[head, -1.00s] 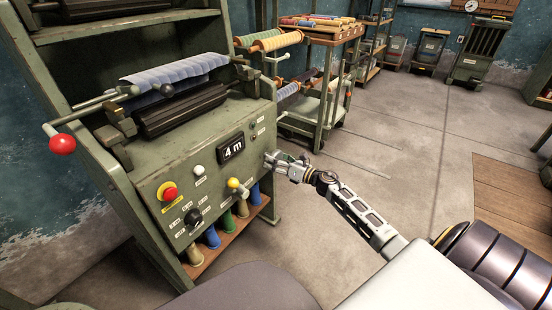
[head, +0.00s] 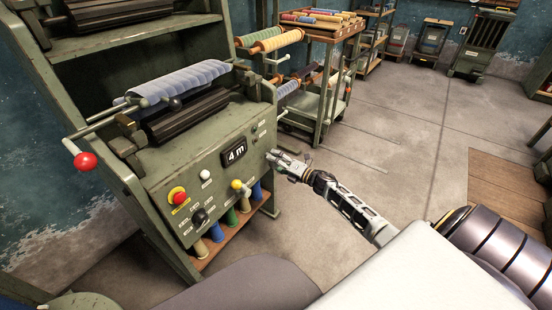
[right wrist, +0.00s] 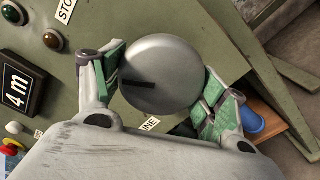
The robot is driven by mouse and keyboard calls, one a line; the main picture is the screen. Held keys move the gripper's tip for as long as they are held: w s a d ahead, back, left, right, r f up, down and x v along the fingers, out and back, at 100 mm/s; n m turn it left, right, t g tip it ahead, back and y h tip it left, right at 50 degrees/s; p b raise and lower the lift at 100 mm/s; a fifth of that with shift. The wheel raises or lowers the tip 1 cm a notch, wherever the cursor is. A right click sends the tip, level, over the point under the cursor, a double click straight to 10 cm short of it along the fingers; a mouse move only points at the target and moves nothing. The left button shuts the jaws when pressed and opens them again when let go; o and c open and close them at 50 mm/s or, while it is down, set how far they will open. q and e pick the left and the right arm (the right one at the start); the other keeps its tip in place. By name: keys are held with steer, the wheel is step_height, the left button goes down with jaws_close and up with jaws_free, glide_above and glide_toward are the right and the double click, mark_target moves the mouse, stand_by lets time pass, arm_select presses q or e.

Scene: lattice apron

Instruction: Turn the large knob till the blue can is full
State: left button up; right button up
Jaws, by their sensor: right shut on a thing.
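The large knob (right wrist: 160,74) is a round grey disc with a dark mark towards its left side, on the green panel. My right gripper (right wrist: 160,92) has its green-padded fingers on either side of the knob and is shut on it. In the head view my right gripper (head: 274,156) is at the panel's right end and hides the knob. Blue cylinders (head: 215,233) stand on the low shelf under the panel; one blue cylinder also shows in the right wrist view (right wrist: 262,118). I cannot tell which is the can or how full it is. My left gripper is not in view.
The panel has a "4 m" display (head: 234,152), a red button (head: 178,195), a black dial (head: 200,216) and a yellow-tipped lever (head: 237,185). A red-ball lever (head: 85,161) sticks out at left. A roll cart (head: 318,98) stands behind.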

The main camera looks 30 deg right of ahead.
steer(key=shift+r+m+p, duration=0.1)
steer(key=shift+m+p, duration=0.3)
steer(key=shift+m, duration=0.2)
steer(key=m+p, duration=0.3)
steer(key=m, duration=0.1)
steer(key=shift+r+m+p, duration=0.15)
steer(key=shift+m+p, duration=0.15)
steer(key=shift+m, duration=0.1)
steer(key=m+p, duration=0.2)
steer(key=m, duration=0.2)
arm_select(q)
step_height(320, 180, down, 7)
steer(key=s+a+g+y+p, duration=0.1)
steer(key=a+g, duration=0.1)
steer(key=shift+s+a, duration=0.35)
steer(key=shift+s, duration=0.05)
arm_select(e)
steer(key=shift+m, duration=1.1)
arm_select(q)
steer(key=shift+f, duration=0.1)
arm_select(e)
steer(key=o, duration=1)
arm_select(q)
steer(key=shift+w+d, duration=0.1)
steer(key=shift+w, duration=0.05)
